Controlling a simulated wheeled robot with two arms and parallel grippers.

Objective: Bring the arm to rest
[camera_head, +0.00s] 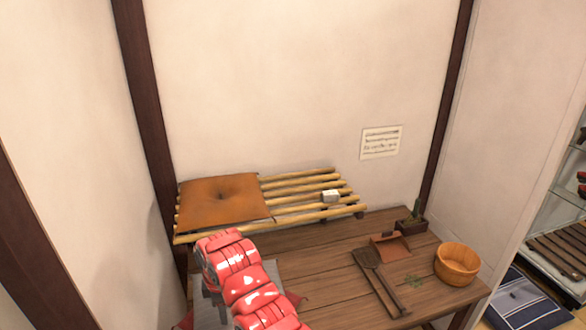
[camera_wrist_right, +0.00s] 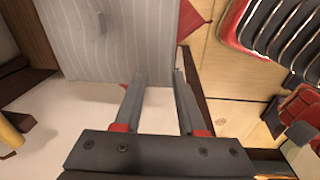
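My right arm (camera_head: 245,279), glossy red, rises from the bottom edge of the head view in front of the wooden bench. Its gripper is mostly hidden behind the arm there. In the right wrist view my right gripper (camera_wrist_right: 160,78) has its two grey fingers apart, with nothing held between them. A grey striped cushion (camera_wrist_right: 105,40) with a tuft lies beyond the fingertips; I cannot tell whether they touch it. My left gripper is in neither view.
Walls stand close behind and at the left.

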